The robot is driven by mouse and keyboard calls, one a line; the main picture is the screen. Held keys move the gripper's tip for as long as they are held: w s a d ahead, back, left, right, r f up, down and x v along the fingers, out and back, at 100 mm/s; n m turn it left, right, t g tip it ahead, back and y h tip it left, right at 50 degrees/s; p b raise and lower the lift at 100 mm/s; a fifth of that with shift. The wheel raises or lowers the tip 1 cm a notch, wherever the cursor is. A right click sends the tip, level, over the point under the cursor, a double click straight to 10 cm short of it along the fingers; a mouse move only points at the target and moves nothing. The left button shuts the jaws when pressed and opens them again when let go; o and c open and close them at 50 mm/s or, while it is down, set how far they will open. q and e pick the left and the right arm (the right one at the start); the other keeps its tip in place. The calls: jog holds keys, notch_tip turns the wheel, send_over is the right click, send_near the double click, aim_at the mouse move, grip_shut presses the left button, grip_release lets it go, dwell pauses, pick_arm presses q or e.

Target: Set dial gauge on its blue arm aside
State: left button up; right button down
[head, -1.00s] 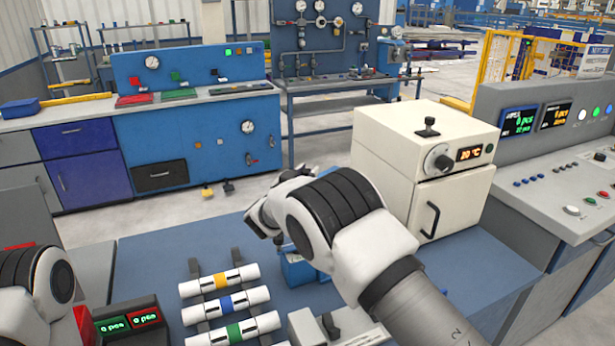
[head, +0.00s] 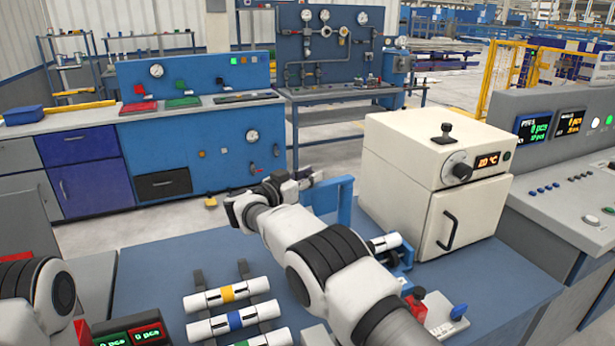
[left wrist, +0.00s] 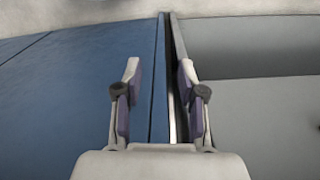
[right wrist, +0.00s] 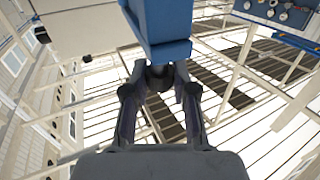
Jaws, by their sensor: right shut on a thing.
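My right gripper (head: 308,178) is raised above the back of the blue table, left of the cream oven. In the right wrist view my right gripper (right wrist: 158,80) is shut on a blue arm (right wrist: 158,28), which extends upward from the fingertips. The dial gauge's face is not clearly visible; a dark round part shows between the fingers. My left gripper (left wrist: 157,75) is open and empty over the table edge; the head view shows only its arm.
A cream oven (head: 425,170) stands right of my right arm. A white pipe (head: 384,242) in a blue fixture and a red clamp (head: 416,302) are partly hidden behind that arm. Several banded pipes lie on a rack (head: 197,280) at left. Table between rack and arm is narrow.

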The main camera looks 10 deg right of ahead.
jog(key=shift+d+f, duration=0.2)
jog(key=c, duration=1)
grip_release()
jog(key=shift+o, duration=0.5)
jog(key=shift+w+d+f, duration=0.1)
jog(key=shift+d, duration=0.15)
jog(key=shift+a+r, duration=0.2)
jog(key=shift+r, duration=0.15)
notch_tip(320, 180, up, 10)
jog(key=shift+d+f, duration=0.15)
jog(key=shift+f, duration=0.1)
